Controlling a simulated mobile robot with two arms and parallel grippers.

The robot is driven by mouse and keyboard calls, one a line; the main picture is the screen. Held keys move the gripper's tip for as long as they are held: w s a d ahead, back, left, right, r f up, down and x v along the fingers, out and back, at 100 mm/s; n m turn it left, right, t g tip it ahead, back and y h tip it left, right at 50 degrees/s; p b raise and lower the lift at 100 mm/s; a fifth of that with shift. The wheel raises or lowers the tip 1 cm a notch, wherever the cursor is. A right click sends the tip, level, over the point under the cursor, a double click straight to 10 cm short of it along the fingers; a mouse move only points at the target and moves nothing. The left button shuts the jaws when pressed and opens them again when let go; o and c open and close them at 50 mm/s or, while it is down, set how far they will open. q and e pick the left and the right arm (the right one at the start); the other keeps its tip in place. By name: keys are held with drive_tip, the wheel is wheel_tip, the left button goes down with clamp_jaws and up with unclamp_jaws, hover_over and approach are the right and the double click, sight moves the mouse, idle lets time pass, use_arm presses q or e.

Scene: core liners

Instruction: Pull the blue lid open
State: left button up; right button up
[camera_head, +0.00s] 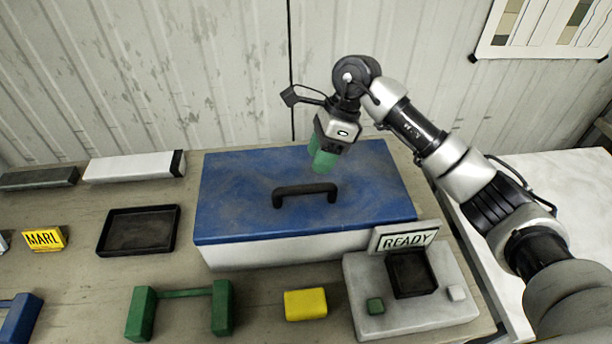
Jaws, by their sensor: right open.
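The blue lid (240,195) lies closed on a white box (290,249) in the middle of the table. A black bar handle (305,189) stands on the lid's top. My right gripper (323,160) has green fingers and hangs over the rear part of the lid, behind and slightly right of the handle. It is open and holds nothing; it looks apart from the handle. I cannot tell its exact height above the lid. My left gripper is not in view.
A grey panel with a READY sign (404,241) stands at the box's front right. A yellow block (305,303) and a green bracket (183,293) sit in front. A black tray (138,231) and a MARL label (44,238) are left. A metal wall (150,70) rises behind.

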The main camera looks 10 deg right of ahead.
sight(306, 186)
drive_tip(key=p+x, duration=0.2)
drive_tip(key=x, duration=0.5)
drive_tip(key=shift+a+f, duration=0.15)
drive_tip(key=shift+f, duration=0.1)
drive_tip(key=shift+c, duration=0.5)
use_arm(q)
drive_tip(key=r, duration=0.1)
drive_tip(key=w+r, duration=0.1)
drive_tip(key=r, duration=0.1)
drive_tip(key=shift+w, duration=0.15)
use_arm(e)
clamp_jaws()
